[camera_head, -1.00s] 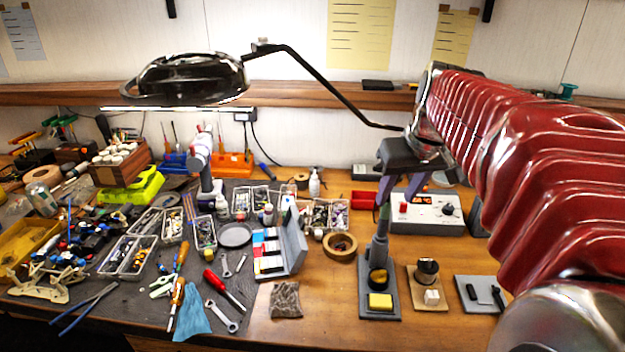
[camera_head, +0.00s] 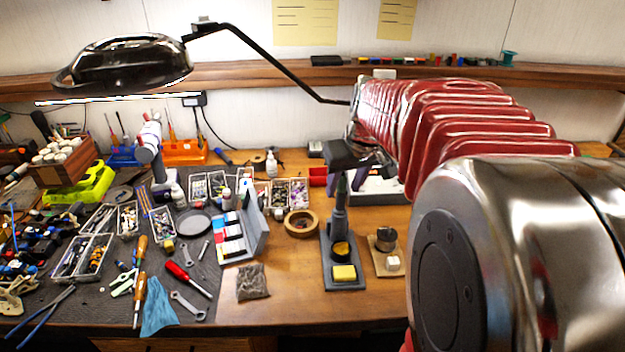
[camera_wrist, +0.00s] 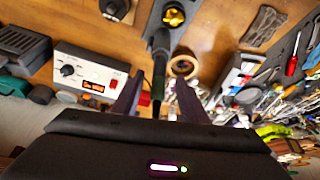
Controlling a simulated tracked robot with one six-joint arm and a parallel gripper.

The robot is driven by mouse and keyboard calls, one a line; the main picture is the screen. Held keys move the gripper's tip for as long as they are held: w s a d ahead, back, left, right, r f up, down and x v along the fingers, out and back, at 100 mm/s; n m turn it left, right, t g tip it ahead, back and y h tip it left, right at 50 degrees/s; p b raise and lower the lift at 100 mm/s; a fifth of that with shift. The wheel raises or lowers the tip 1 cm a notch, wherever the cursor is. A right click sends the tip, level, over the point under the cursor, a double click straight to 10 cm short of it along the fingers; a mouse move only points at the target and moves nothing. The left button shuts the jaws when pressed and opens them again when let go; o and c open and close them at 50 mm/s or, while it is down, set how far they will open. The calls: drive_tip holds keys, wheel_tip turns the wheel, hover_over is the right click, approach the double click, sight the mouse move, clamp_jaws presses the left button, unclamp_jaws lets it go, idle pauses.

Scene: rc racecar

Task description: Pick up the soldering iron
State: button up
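The soldering iron (camera_head: 340,207) stands upright in its grey stand (camera_head: 333,263), which has a yellow sponge (camera_head: 344,273) at its front. In the wrist view the dark handle of the iron (camera_wrist: 159,65) lies between the two purple fingers of my gripper (camera_wrist: 158,92), with a visible gap on each side. In the head view my gripper (camera_head: 358,172) is at the upper end of the iron and partly hides it. My gripper is open. I cannot tell whether a finger touches the iron.
A white soldering station (camera_wrist: 85,72) stands close behind. A tape roll (camera_head: 301,223), an open grey case (camera_head: 240,235) and a tip cleaner (camera_head: 386,238) are near the stand. A lamp (camera_head: 125,65) hangs at the left. Bare wood shows at the front.

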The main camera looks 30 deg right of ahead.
drive_tip(key=x, duration=0.4)
drive_tip(key=shift+d+f, duration=0.1)
drive_tip(key=shift+c, duration=0.2)
clamp_jaws()
idle(0.5)
wheel_tip(320, 180, up, 18)
idle(0.7)
idle(0.4)
drive_tip(key=shift+s, duration=0.2)
